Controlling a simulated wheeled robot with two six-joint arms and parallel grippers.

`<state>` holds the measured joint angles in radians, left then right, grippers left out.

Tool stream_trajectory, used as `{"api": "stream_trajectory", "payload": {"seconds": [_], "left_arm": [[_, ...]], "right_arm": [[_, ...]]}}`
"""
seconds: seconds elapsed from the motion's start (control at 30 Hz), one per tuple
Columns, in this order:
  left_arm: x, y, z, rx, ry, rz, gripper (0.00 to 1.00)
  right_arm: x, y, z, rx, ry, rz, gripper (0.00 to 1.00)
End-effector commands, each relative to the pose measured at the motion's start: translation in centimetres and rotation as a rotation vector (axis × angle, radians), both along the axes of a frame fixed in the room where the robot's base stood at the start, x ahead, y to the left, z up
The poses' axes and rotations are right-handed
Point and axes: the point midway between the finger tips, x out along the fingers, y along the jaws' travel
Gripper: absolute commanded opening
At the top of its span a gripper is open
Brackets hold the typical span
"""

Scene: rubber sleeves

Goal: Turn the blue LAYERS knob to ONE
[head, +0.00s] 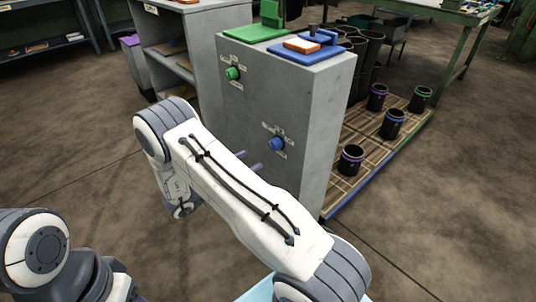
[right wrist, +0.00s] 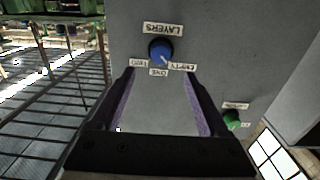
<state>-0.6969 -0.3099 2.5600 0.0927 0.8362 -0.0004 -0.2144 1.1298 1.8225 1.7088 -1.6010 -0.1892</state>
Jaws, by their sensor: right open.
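The blue LAYERS knob (head: 277,144) is on the front of a grey cabinet (head: 312,165). It also shows in the right wrist view (right wrist: 160,49), upside down, with labels reading TWO, ONE and EMPTY around it. Its pale mark seems to point toward EMPTY, though it is small. My right gripper (right wrist: 160,78) is open and empty, its purple-lined fingers apart on either side below the knob in that view, not touching it. In the head view only the purple fingertips (head: 249,162) show, left of the knob; my arm hides the rest. My left gripper is not in view.
A green knob (head: 233,73) is higher on the same cabinet face. Green and blue plates (head: 312,53) lie on the cabinet top. Several black cups with coloured bands stand on a slatted pallet (head: 370,160) to the right. Grey shelving (head: 196,22) stands behind left.

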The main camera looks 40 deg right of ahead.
Motion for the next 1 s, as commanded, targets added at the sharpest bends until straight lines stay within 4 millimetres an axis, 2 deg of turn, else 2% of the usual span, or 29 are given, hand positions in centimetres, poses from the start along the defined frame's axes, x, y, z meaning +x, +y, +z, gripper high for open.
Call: {"api": "stream_trajectory", "payload": {"seconds": [0.2,0.43,0.6,0.9,0.97,1.0], "left_arm": [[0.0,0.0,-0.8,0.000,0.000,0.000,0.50],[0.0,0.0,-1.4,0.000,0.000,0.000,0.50],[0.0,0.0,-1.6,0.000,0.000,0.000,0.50],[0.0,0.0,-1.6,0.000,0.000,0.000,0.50],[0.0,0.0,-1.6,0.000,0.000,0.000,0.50],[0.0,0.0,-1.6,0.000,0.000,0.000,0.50]], "right_arm": [[0.2,-4.2,-0.1,0.002,-0.002,-0.003,0.78],[0.6,-7.8,0.0,0.004,-0.002,0.000,0.78],[0.7,-9.0,0.0,0.004,-0.002,0.003,0.78],[0.8,-9.2,0.1,0.004,-0.002,0.006,0.78],[0.8,-9.2,0.1,0.004,-0.002,0.006,0.55],[0.8,-9.2,0.1,0.004,-0.002,0.006,0.40]]}}
